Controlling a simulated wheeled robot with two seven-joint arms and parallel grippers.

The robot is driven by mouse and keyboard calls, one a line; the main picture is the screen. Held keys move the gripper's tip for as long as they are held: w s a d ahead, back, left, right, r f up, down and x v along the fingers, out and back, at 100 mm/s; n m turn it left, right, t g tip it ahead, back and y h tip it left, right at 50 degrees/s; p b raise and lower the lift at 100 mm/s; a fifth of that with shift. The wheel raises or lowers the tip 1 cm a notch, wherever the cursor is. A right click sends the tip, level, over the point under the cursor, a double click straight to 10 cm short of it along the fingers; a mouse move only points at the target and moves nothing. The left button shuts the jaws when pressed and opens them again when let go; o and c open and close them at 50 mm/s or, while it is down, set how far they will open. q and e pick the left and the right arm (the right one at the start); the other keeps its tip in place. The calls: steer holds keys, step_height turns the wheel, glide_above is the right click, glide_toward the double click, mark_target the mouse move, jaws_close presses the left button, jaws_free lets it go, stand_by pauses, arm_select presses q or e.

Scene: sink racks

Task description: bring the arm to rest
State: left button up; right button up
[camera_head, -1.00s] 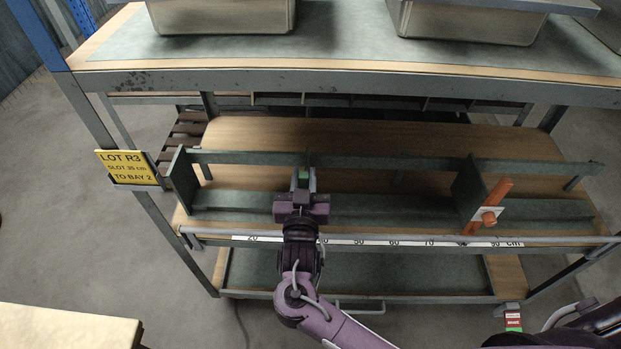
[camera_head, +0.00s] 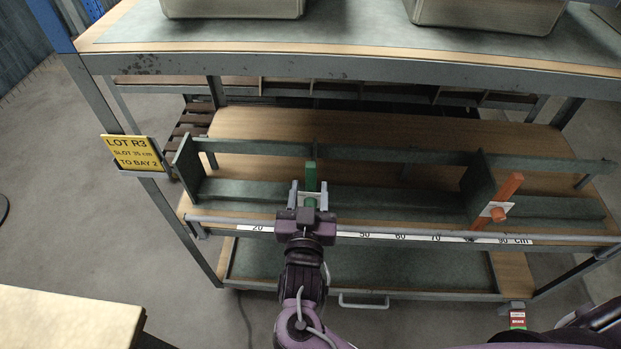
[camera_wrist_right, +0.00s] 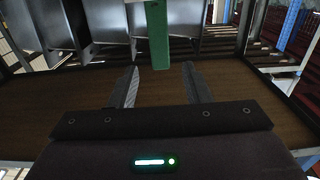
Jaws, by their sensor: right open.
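My right gripper (camera_head: 309,190) is open at the front of the middle shelf, in the middle of the head view. Its two fingers (camera_wrist_right: 158,88) are apart with nothing between them in the right wrist view. A green upright piece (camera_head: 311,176) stands just beyond the fingertips, on the shelf's rack. It also shows in the right wrist view (camera_wrist_right: 159,42), ahead of the gap and apart from the fingers. My left gripper is not in view.
An orange handle piece (camera_head: 511,187) sits at the right divider of the rack (camera_head: 240,192). A scale strip (camera_head: 400,237) runs along the shelf front. A yellow sign (camera_head: 132,152) hangs on the left post. Metal bins (camera_head: 232,8) stand on the top shelf (camera_head: 350,42).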

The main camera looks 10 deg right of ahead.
steer(key=shift+s+a, duration=0.15)
steer(key=shift+s, duration=0.45)
